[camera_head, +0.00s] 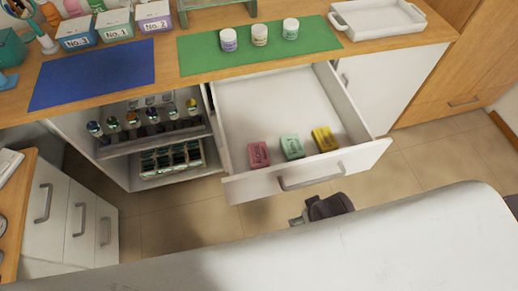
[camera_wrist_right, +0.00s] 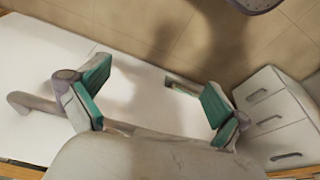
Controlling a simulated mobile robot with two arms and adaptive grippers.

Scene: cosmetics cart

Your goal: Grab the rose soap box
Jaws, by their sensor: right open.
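The rose soap box (camera_head: 259,154) lies in the open white drawer (camera_head: 270,97), near its front panel, at the left end of a row. A green soap box (camera_head: 292,147) is to its right, then a yellow soap box (camera_head: 324,139). My right gripper (camera_head: 318,209) is in front of the drawer, lower right of the rose box and apart from it. In the right wrist view its teal-padded fingers (camera_wrist_right: 160,108) are spread, with nothing held between them. The rose box cannot be made out there. My left gripper is not in view.
The drawer handle (camera_head: 310,179) sticks out from the front panel. Above are a green mat (camera_head: 200,60) with three jars, a blue mat (camera_head: 92,76) and a white tray (camera_head: 378,20). An open shelf unit (camera_head: 118,155) stands left of the drawer. A large white surface fills the bottom.

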